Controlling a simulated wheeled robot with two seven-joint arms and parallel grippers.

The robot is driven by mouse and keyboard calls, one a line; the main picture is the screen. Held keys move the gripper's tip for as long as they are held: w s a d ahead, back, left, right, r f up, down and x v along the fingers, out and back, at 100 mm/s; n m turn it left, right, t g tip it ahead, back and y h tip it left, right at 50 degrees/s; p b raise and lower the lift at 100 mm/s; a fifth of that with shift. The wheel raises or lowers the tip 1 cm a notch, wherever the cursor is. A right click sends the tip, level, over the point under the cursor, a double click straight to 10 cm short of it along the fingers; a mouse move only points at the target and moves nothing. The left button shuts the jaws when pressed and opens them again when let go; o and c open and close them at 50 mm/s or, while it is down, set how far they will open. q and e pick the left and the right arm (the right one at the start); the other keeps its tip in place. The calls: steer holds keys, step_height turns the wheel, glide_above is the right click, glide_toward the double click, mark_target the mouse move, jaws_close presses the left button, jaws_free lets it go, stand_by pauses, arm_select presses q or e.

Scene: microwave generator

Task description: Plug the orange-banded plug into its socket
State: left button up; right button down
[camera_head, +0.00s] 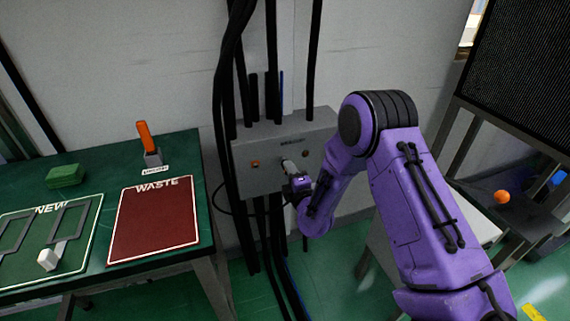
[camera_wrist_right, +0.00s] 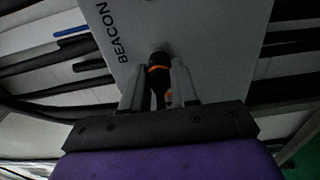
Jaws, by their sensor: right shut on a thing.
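My right gripper (camera_head: 291,170) is at the front of a grey wall box (camera_head: 258,182). In the right wrist view, its two fingers (camera_wrist_right: 160,88) are closed around a dark plug with an orange band (camera_wrist_right: 158,68). The plug's dark front end points at the box face, below the lettering "BEACON". It is at or very close to the face; I cannot tell whether it is seated. The socket behind it is hidden by the plug and gripper. An orange-marked fitting (camera_head: 256,163) shows on the box, left of the gripper. My left gripper is not in view.
Black cables (camera_head: 228,75) run down the wall beside and below the box. A green table (camera_head: 100,160) at left bears a red WASTE mat (camera_head: 155,222), a NEW mat, a green block (camera_head: 66,175) and an orange-handled item (camera_head: 145,137). A dark rack stands at right.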

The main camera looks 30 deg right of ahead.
steer(key=shift+v, duration=1.9)
steer(key=shift+a, duration=0.1)
steer(key=shift+w+a, duration=0.35)
steer(key=shift+a, duration=0.35)
steer(key=shift+w+a, duration=0.4)
steer(key=shift+a, duration=0.3)
steer(key=shift+w+a, duration=0.35)
steer(key=shift+a, duration=0.4)
steer(key=a, duration=0.1)
steer(key=w+a, duration=0.2)
steer(key=shift+a, duration=0.4)
